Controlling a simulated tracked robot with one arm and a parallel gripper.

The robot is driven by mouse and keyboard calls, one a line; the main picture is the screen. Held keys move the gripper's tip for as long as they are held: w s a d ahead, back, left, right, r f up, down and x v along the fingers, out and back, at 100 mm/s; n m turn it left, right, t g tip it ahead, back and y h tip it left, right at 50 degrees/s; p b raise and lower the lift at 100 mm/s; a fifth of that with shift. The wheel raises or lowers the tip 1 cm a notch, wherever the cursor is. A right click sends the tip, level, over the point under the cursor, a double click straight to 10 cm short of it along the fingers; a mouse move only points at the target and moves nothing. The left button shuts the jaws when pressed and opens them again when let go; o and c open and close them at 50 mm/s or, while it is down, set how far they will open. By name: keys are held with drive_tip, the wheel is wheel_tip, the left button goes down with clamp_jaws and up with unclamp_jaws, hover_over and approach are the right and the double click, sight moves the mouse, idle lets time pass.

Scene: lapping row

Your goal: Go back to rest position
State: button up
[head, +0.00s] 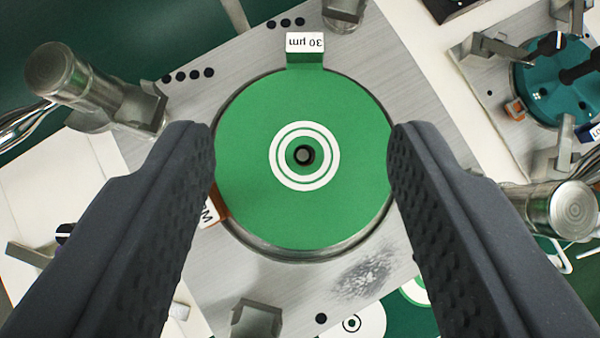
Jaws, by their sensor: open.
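My gripper (302,145) is open, its two dark ridged fingers reaching in from the lower left and lower right. Nothing is held between them. Between and below the fingers is a green disc (260,215) with white rings and a small dark centre hole. The disc lies on a round metal platter (290,254) on a grey metal plate (230,60). I cannot tell how far the fingertips are above the disc.
Metal posts stand at upper left (62,70) and right (568,208). Metal brackets (257,318) sit around the plate. A second station with a teal disc (555,85) is at upper right. A white ringed disc (355,325) lies at the bottom. An orange-edged label (210,212) is partly hidden by the left finger.

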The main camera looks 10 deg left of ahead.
drive_tip(key=s+r+t+b, duration=0.2)
drive_tip(key=s+r, duration=0.4)
drive_tip(key=r, duration=0.4)
drive_tip(key=s+d+r+t+b, duration=0.1)
drive_tip(key=s+r+t, duration=0.1)
drive_tip(key=s+r, duration=0.5)
drive_tip(key=s+r+m+t+h+b, duration=0.1)
drive_tip(key=s+r, duration=0.6)
drive_tip(key=r, duration=0.8)
drive_tip(key=shift+s+d+t+b, duration=0.2)
drive_tip(key=shift+s+t+b, duration=0.05)
drive_tip(key=shift+t+b, duration=0.55)
drive_tip(key=shift+f, duration=0.1)
drive_tip(key=shift+c, duration=1.2)
